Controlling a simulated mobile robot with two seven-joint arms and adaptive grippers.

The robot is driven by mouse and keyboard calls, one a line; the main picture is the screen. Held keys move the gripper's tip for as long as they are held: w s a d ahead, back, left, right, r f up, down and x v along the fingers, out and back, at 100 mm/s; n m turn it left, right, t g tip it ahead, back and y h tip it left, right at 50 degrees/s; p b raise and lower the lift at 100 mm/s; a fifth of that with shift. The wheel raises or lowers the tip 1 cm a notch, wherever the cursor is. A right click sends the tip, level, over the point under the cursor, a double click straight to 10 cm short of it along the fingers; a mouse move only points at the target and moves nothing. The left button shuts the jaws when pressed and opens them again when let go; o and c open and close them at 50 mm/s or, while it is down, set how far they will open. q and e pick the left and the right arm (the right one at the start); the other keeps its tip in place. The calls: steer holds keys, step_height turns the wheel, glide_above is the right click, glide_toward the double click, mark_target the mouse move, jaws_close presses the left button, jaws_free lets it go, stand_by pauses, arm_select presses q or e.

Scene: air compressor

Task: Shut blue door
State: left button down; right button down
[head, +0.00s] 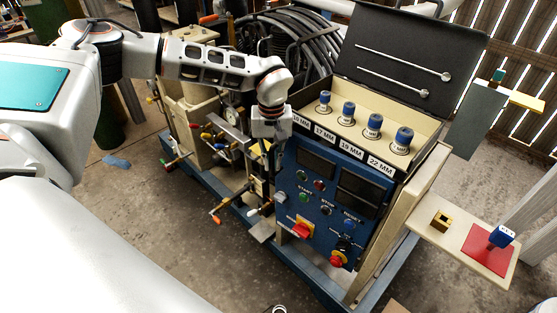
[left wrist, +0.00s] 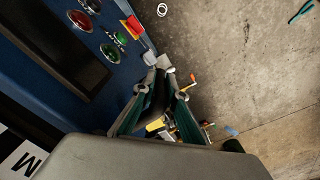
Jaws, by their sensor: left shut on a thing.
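The blue door (head: 318,212) is the front panel of the compressor's control box, with displays, coloured buttons and red-yellow switches. I cannot tell whether a gap remains between it and the box. My left gripper (head: 258,192) points down at the door's left edge. In the left wrist view the blue door (left wrist: 75,65) lies at the upper left, and the fingers (left wrist: 161,92) are drawn together beside its edge. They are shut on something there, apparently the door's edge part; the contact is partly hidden. My right gripper is not in view.
A tray with blue-topped sockets (head: 373,124) sits on the box under an open black lid (head: 410,55). Valves and pipes with orange handles (head: 216,217) stand left of the door. A side shelf (head: 455,245) holds a blue-topped piece. Concrete floor is free in front.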

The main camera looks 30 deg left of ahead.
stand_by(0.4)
arm_select(q)
steer(key=c, duration=2.1)
jaws_free()
steer(key=shift+a, duration=0.15)
steer(key=shift+w+r, duration=0.1)
step_height(320, 180, up, 12)
steer(key=shift+f, duration=0.1)
